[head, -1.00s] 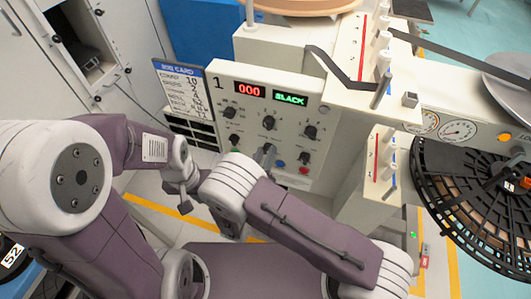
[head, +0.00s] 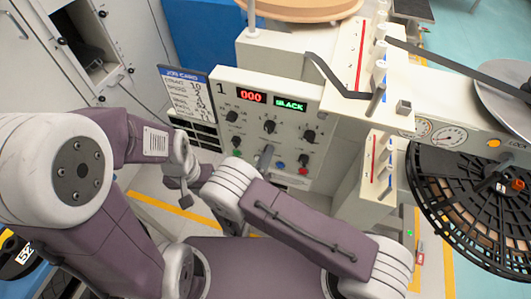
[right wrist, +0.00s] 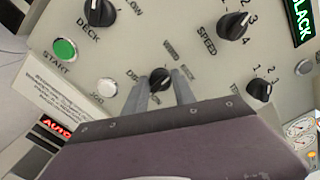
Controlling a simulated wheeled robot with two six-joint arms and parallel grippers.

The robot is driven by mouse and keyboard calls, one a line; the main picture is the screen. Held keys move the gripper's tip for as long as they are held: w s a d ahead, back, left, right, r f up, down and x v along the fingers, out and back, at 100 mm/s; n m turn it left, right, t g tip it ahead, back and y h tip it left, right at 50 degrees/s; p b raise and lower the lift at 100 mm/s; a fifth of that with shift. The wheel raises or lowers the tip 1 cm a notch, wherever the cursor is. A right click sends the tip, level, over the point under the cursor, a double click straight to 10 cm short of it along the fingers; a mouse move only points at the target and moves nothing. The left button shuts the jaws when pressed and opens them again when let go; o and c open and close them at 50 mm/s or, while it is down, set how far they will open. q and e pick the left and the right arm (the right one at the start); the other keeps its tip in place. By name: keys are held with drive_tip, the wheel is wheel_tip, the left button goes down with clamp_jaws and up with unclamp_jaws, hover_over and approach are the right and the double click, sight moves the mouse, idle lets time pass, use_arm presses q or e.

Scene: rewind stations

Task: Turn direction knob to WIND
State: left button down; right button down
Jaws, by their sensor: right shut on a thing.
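The direction knob (right wrist: 160,78) is a small black knob on the cream control panel (head: 225,83) of station 1. My right gripper (right wrist: 161,84) is shut on it, with one grey finger on each side in the right wrist view. Printed words around the knob are partly legible, and its exact pointer setting is hard to read. In the head view my right gripper (head: 265,157) reaches the panel's lower middle and hides the knob. My left gripper (head: 183,198) hangs left of the panel, away from it; its jaws are too small to judge.
The deck knob (right wrist: 99,12), speed knob (right wrist: 233,25), another black knob (right wrist: 260,89) and green start button (right wrist: 64,49) surround the direction knob. A job card (head: 185,90) stands left; a large black reel (head: 475,205) is at right.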

drive_tip(key=n+p, duration=0.1)
drive_tip(key=n, duration=0.3)
drive_tip(key=shift+n, duration=0.7)
drive_tip(key=c, duration=1.3)
unclamp_jaws()
drive_tip(key=shift+d, duration=0.1)
drive_tip(key=shift+o, duration=1.2)
drive_tip(key=shift+w, duration=0.1)
